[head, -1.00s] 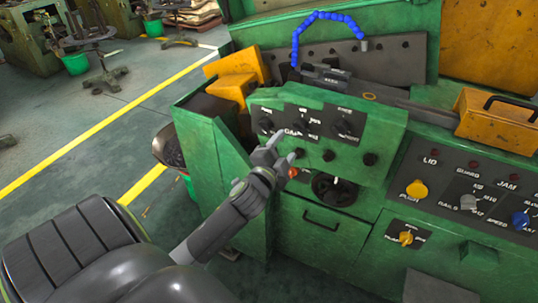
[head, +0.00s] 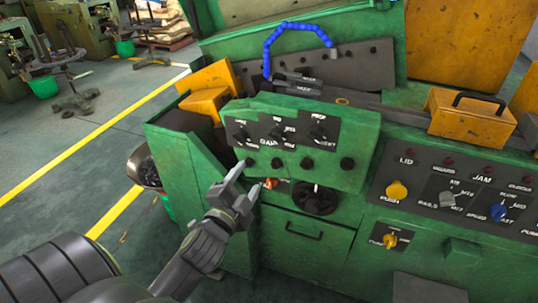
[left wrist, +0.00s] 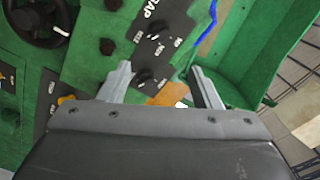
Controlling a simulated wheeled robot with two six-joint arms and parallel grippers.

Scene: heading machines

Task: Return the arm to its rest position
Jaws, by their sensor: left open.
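My left gripper (head: 246,181) is open and empty in the head view, in front of the green machine's control box (head: 350,125). Its fingers point toward the lower left of the box, near the row of black knobs, and it appears apart from the panel. In the left wrist view its two fingers (left wrist: 161,84) are spread, with the dark panel and its knobs (left wrist: 146,78) beyond them. My left arm comes in from the lower left of the head view. My right gripper is not in view.
A black handwheel (head: 315,199) and an orange-red knob (head: 270,183) are close to the gripper. A second panel with a yellow button (head: 397,190) is at the right. A yellow box with a handle (head: 470,115) stands above it. Open floor (head: 60,190) lies to the left.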

